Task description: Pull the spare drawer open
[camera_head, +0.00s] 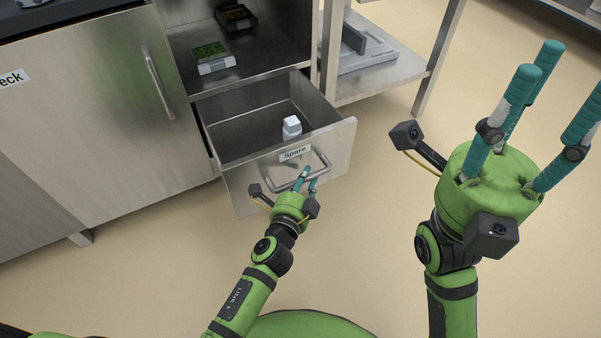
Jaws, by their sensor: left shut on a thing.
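The spare drawer (240,185) is a grey metal drawer labelled "Spare" in the cabinet, and it stands pulled out with its inside showing. A small white bottle-like item (291,127) stands in it. The bar handle (324,160) is on the drawer front, below the label (295,153). My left gripper (308,179) is at the handle with its teal fingers shut on the bar; the fingertips are partly hard to make out. My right gripper (548,92) is raised at the right, its fingers spread apart and empty, away from the drawer.
Above the drawer is an open shelf (250,62) with a green-filled tray (212,57) and a dark tray (235,17). A closed cabinet door (80,120) is at the left. A rack with a grey machine part (365,50) stands to the right. The floor (150,270) before the drawer is clear.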

